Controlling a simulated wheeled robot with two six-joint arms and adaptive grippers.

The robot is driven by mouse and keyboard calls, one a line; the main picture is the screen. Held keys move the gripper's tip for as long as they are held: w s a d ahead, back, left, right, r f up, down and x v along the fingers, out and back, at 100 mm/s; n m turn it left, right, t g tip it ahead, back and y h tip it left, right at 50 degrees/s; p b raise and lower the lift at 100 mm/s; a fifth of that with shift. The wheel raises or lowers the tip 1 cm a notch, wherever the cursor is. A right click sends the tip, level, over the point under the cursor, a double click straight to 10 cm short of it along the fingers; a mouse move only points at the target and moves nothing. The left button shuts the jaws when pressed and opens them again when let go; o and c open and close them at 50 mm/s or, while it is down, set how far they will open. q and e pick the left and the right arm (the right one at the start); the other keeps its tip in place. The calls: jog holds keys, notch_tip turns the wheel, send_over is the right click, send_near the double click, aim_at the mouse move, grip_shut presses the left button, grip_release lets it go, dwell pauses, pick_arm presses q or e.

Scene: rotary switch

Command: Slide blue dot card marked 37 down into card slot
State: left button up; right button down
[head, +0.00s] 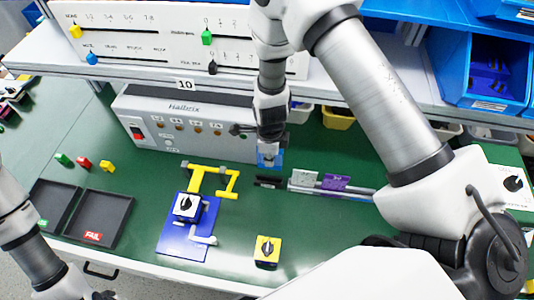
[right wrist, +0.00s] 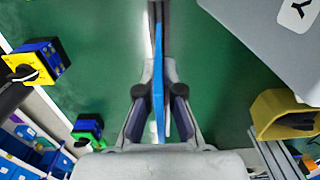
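My right gripper (head: 270,143) points down over the green bench and is shut on a blue card (head: 268,157). The right wrist view shows this card edge-on as a thin blue strip (right wrist: 158,92) between the two fingers (right wrist: 159,100). Its marking is too small to read. The dark card slot (head: 269,182) lies just below the card in the head view, at the left end of a rail. I cannot tell whether the card's lower edge touches the slot. Of my left arm, only links show at the lower left; its gripper is out of frame.
A grey card (head: 304,179) and a purple card (head: 335,183) stand in the rail to the right. A grey instrument box (head: 185,118) stands behind and left. A yellow switch box (head: 267,251) and a blue-plated fixture (head: 177,240) are in front. A shelf overhangs the back.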

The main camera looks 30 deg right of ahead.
aim_at(268, 168)
jog(key=shift+w+a+p, duration=0.15)
jog(key=shift+w+p, duration=0.1)
jog(key=shift+p, duration=0.05)
notch_tip(268, 168, down, 5)
jog(key=b, duration=0.3)
jog(key=shift+s+f, duration=0.1)
jog(key=shift+f, duration=0.1)
jog(key=shift+f+b, duration=0.3)
jog(key=shift+f, duration=0.05)
jog(key=shift+r, duration=0.1)
dwell(0.7)
